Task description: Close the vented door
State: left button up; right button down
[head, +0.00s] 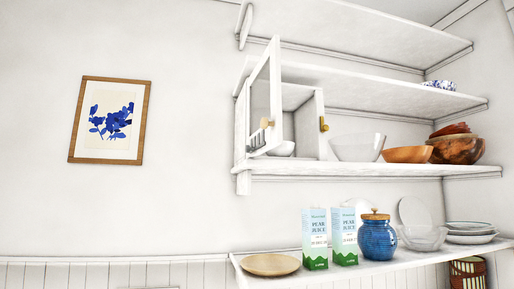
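A small white cabinet (242,130) stands at the left end of the middle shelf. A white-framed door (276,85) with a grey panel stands open at its front, swung out toward me. A round wooden knob (265,122) shows on this door. A second, brass-coloured knob (323,124) shows at the cabinet's right edge; I cannot tell whether it sits on another door. A white bowl (281,149) shows low in the opening, partly hidden by the door. Neither of my grippers is in view.
Right of the cabinet stand a pale bowl (357,147), an orange bowl (407,154) and a wooden bowl (457,150). The lower shelf holds a plate (270,264), juice cartons (315,240) and a blue jar (377,240). Left of the cabinet is bare wall with a picture (110,119).

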aim_at(272, 128)
jog(key=u, duration=2.45)
jog(key=i, duration=0.85)
jog(key=z, duration=1.9)
